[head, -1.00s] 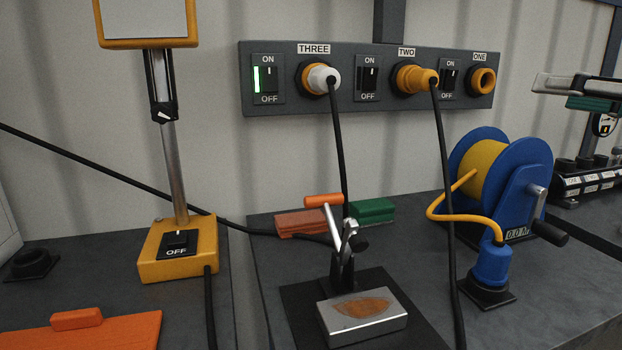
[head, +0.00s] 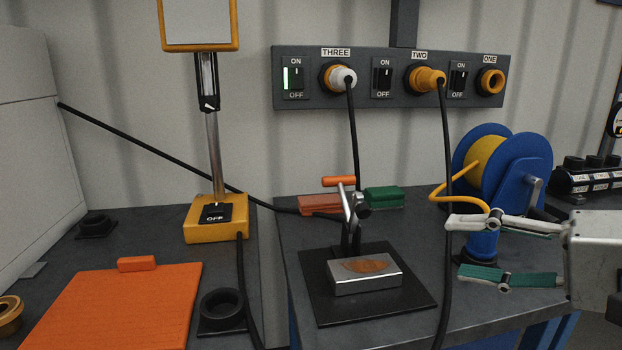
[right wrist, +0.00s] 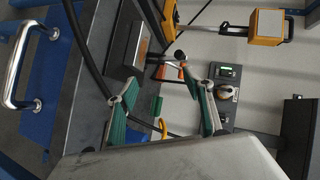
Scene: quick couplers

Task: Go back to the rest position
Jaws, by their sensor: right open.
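My right gripper (head: 485,250) is at the right of the head view, in front of the blue hose reel (head: 525,175). Its two green-padded fingers are spread apart with nothing between them. In the right wrist view the open gripper (right wrist: 165,105) also shows empty, with the bench and wall panel beyond. My left gripper is in neither view.
The dark socket panel (head: 390,112) on the wall holds plugs in THREE and TWO; ONE is empty. Cables hang from both plugs. A yellow lamp base (head: 200,230) and an orange board (head: 110,310) are at left.

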